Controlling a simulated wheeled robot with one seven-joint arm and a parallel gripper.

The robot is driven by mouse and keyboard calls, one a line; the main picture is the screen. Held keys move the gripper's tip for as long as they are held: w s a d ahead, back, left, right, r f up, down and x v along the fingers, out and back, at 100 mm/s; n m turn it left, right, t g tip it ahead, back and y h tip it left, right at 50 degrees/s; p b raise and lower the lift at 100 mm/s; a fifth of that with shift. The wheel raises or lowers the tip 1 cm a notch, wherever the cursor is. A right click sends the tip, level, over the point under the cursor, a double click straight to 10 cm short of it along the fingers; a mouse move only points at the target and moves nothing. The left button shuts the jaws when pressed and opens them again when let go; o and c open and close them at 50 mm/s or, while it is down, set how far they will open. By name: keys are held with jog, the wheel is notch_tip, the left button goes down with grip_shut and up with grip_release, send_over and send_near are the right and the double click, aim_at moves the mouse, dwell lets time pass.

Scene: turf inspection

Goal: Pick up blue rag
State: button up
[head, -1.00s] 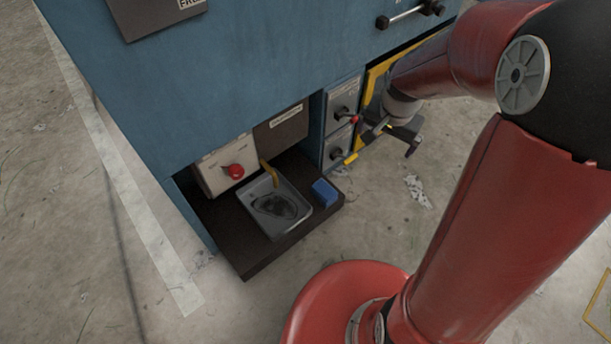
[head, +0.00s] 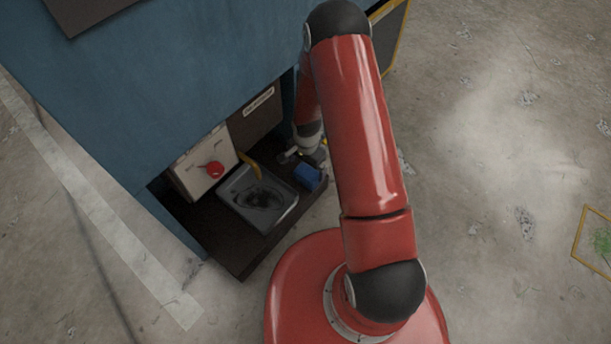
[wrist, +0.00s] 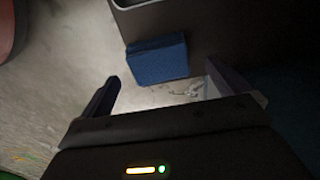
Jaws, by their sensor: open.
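The blue rag (head: 308,176) is a small folded block on the dark shelf (head: 238,262), at its right end beside the grey tray. In the wrist view the blue rag (wrist: 157,60) is just beyond the open fingers, roughly centred between them. My gripper (wrist: 160,88) is open and empty, with one dark finger on each side. In the head view my gripper (head: 300,152) is close behind the rag and partly hidden by my arm. I cannot tell whether it touches the rag.
A grey tray (head: 283,214) with a dark patch and a yellow strip (head: 250,166) stand on the shelf. A white box with a red knob (head: 215,169) is behind it. The blue cabinet (head: 150,90) rises above. Open floor (head: 500,190) lies to the right.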

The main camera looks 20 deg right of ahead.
aim_at(307, 172)
notch_tip(307, 172, down, 5)
jog(key=shift+s+d+r+b, duration=0.1)
jog(key=shift+r+b, duration=0.05)
jog(key=shift+b, duration=0.15)
jog(key=c, duration=1)
jog(key=shift+r, duration=0.15)
notch_tip(307, 172, up, 20)
jog(key=p, duration=0.2)
jog(key=shift+p, duration=0.4)
